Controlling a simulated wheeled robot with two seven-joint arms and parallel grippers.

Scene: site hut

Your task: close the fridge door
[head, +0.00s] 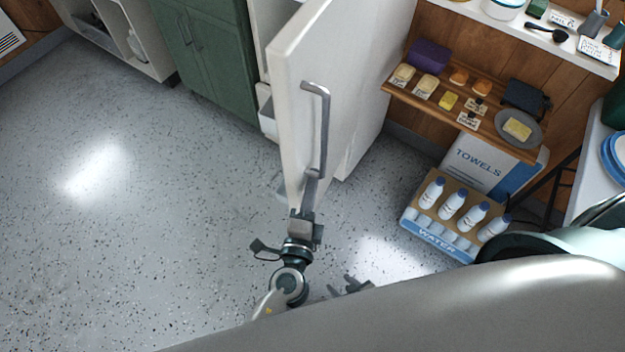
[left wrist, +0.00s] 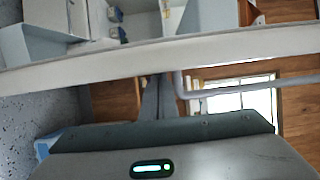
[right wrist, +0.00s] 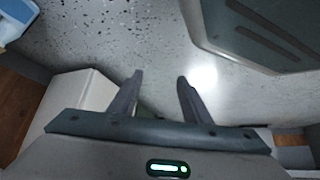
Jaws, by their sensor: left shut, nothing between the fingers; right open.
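The white fridge door (head: 296,120) stands open in the head view, its free edge toward me and its inner bins on the left. Its grey bar handle (head: 322,130) is on the right face. The white fridge body (head: 372,85) is behind it. My left gripper (head: 311,185) is shut and empty, with its fingertips at the door's outer face near the handle's lower end; I cannot tell if they touch. The left wrist view shows the door edge (left wrist: 100,55) across the frame and the handle (left wrist: 235,90) beside the fingers. My right gripper (right wrist: 157,82) is open and empty, low over the floor.
Green cabinets (head: 207,55) stand left of the fridge. A crate of water bottles (head: 412,217) and a towels box (head: 480,162) sit on the floor at right, below a wooden shelf (head: 400,92) with food. The speckled floor (head: 130,210) at left is clear.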

